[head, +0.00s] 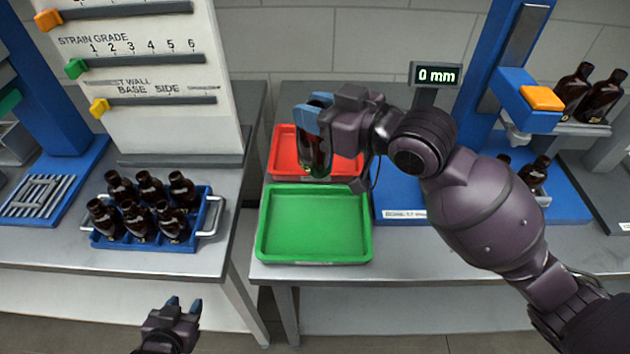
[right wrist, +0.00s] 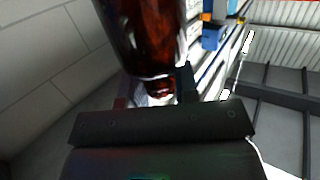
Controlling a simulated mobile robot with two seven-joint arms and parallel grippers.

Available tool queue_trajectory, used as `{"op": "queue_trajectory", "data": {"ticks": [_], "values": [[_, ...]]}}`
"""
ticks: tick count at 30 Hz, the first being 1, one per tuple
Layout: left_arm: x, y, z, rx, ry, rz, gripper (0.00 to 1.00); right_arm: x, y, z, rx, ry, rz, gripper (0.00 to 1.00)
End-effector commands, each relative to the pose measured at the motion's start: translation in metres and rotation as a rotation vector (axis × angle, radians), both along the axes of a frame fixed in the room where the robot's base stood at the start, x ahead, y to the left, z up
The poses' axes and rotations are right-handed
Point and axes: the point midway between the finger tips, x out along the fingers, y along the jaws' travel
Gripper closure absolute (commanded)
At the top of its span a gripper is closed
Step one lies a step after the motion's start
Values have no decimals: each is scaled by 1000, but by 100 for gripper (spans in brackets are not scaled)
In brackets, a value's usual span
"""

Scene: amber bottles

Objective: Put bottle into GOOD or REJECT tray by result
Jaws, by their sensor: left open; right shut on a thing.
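An amber bottle (head: 308,153) is held in my right gripper (head: 318,118), above the front part of the red tray (head: 285,165). The jaws are shut on it, and the bottle (right wrist: 150,35) fills the upper middle of the right wrist view. The red tray is partly hidden by the bottle and gripper. The green tray (head: 313,222) lies in front of the red one and is empty. My left gripper (head: 184,303) is open and empty, low in front of the left table. The display (head: 436,75) reads 0 mm.
A blue rack (head: 206,205) with several amber bottles (head: 150,188) stands on the left table. A gauge board (head: 150,75) with sliders rises behind it. A blue station with an orange button (head: 541,98) and more bottles (head: 602,97) are at right. A gap separates the tables.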

Motion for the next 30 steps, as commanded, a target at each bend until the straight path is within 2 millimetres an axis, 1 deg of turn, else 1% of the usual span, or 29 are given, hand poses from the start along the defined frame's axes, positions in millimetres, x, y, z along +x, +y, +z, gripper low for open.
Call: {"op": "queue_trajectory", "data": {"ticks": [1,3,9,12,15,22,30], "values": [[-1,0,-3,0,2,0,57,0,0,-13,0,4,-2,100],[0,0,-4,0,2,0,57,0,-1,-29,0,6,-2,100],[3,-1,-7,0,-5,-3,57,0,-1,-71,1,4,-2,100],[4,-1,-8,0,-7,-3,57,0,-1,-87,1,3,-1,100],[5,-1,-9,0,-9,-4,57,0,-1,-97,1,0,-1,100],[7,-1,-10,0,-11,-5,57,0,0,-109,1,0,-1,100],[5,-1,-17,0,-6,-4,57,0,-1,-144,1,2,-1,100]]}}
